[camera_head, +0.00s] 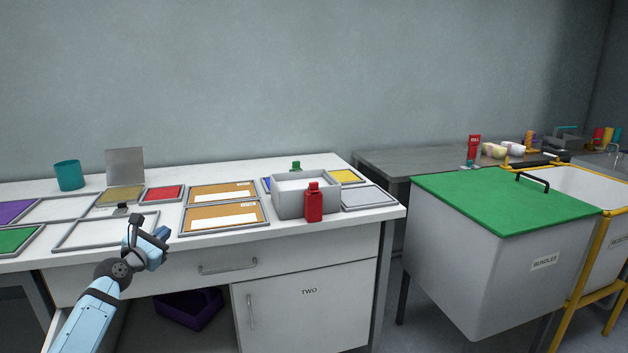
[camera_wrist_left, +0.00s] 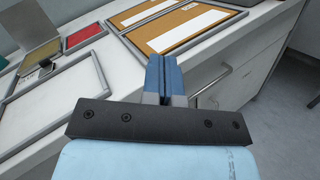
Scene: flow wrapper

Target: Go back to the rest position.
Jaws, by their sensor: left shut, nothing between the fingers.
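My left gripper (camera_head: 162,233) is in front of the white table's front edge, near an empty framed panel. In the left wrist view its blue fingers (camera_wrist_left: 164,75) are together with nothing between them. The white table (camera_head: 290,236) has a drawer and a cupboard door marked TWO below. My right gripper is in neither view.
A grey box (camera_head: 290,205) stands on the table with a red bottle (camera_head: 314,203) at its front. Several framed panels lie flat, including two brown ones (camera_head: 220,193). A teal cup (camera_head: 69,175) stands at the back left. A green-lidded bin (camera_head: 490,205) is at right.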

